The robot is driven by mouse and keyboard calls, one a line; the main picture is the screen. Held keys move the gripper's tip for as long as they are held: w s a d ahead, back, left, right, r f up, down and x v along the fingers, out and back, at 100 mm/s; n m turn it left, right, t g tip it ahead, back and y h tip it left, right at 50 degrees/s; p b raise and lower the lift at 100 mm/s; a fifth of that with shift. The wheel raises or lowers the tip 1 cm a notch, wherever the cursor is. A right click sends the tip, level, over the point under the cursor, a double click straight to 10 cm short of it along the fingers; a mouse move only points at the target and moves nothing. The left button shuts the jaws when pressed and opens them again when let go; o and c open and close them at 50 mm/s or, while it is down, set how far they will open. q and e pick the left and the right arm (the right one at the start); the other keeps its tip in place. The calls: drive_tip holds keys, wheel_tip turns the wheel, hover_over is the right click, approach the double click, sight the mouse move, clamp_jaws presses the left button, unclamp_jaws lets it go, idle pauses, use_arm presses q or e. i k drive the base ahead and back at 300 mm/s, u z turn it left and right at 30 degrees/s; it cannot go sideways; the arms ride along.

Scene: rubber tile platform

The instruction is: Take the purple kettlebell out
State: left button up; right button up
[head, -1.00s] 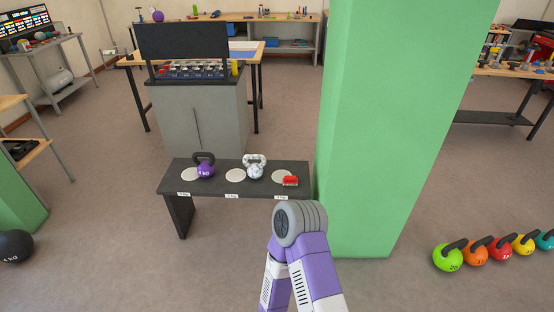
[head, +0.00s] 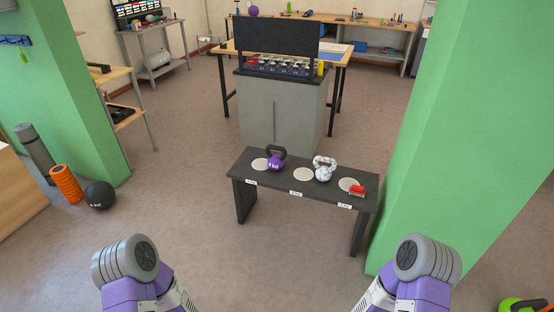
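The purple kettlebell (head: 276,160) with a dark handle stands upright on a low black bench (head: 325,192). It is near the bench's left end, partly over the edge of a white round disc (head: 261,165). A white marbled kettlebell (head: 323,170) stands to its right, beside a second white disc (head: 303,174). Both my arms show only as purple and grey links at the bottom of the head view, short of the bench. Neither gripper shows.
A red brush-like item (head: 357,191) lies by a third disc at the bench's right end. Green pillars flank the bench at right (head: 470,130) and far left (head: 75,100). A grey cabinet (head: 282,112) stands behind. Floor before the bench is clear.

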sight(275, 162)
drive_tip(key=u, duration=0.35)
drive_tip(key=i, duration=1.65)
drive_tip(key=z, duration=0.65)
drive_tip(key=i, duration=1.6)
drive_tip(key=z, duration=0.3)
